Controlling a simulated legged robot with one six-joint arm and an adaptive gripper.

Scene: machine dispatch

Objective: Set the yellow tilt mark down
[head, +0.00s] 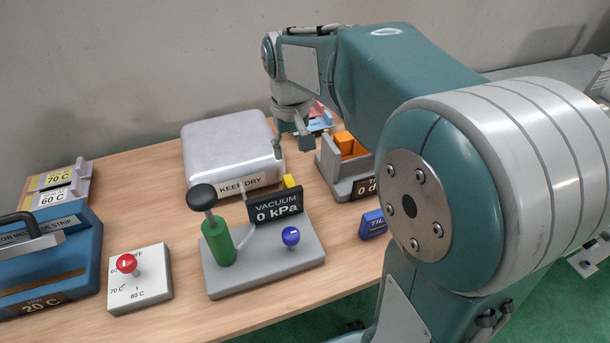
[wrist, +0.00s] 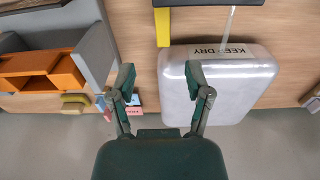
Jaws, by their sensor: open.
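A small yellow block (head: 290,181), which may be the yellow tilt mark, shows behind the black VACUUM 0 kPa sign (head: 275,208). The sign hides part of it, and I see no lettering on it. A yellow piece (wrist: 162,27) also shows in the wrist view, beside the dark sign and near the KEEP DRY case. My gripper (head: 292,145) is above the back of the table, by the right side of the case. In the wrist view my gripper (wrist: 160,75) has its fingers spread with nothing between them, apart from the yellow piece.
The silver KEEP DRY case (head: 228,145) stands at the back. A grey holder with orange pieces (head: 348,144) is right of it. The vacuum stand (head: 262,265) has a green pump. A blue block marked TIL (head: 373,224) lies at right. A dial box (head: 140,280) is front left.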

